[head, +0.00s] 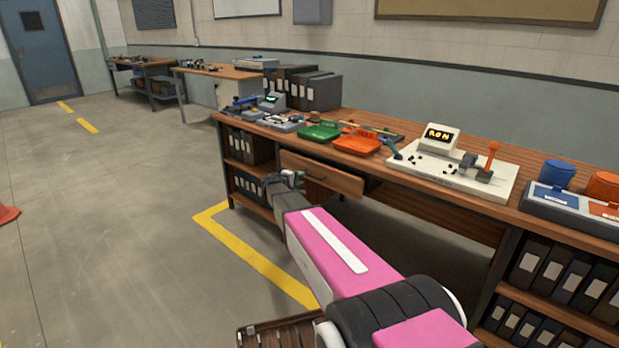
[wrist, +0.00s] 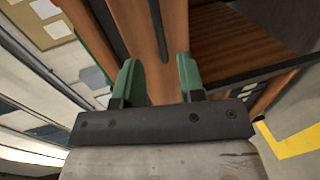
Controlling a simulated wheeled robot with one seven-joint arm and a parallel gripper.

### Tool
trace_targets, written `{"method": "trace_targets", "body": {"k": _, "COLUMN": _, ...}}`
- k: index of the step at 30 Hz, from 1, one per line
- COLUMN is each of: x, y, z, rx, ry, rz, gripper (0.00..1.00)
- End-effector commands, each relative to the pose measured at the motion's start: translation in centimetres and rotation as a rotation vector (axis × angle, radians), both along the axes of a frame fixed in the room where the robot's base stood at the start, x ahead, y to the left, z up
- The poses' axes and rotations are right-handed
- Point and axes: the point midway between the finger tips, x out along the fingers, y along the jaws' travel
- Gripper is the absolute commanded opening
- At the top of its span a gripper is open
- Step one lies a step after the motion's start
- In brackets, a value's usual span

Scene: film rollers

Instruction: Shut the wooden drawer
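The wooden drawer (head: 322,174) sits under the workbench top and is pulled part way out, with its front standing clear of the bench. A small dark handle shows on its front. My gripper (head: 297,178) is at the left end of the drawer front in the head view. In the wrist view, the two green fingers of my gripper (wrist: 158,80) stand apart, with a wooden strip (wrist: 148,65), likely the drawer's front, showing between and beyond them. I cannot tell whether the fingers touch it. Part of the drawer is hidden by my arm.
Open floor with a yellow line (head: 255,258) lies at the left.

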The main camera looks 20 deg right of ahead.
Motion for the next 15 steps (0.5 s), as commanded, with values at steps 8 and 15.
{"method": "trace_targets", "body": {"k": 8, "x": 2.9, "y": -4.1, "z": -1.1, "rx": -0.002, "ry": 0.001, "rz": -0.001, "gripper": 0.36}}
{"method": "trace_targets", "body": {"k": 15, "x": 4.0, "y": -5.9, "z": -1.5, "rx": -0.002, "ry": 0.002, "rz": 0.001, "gripper": 0.36}}
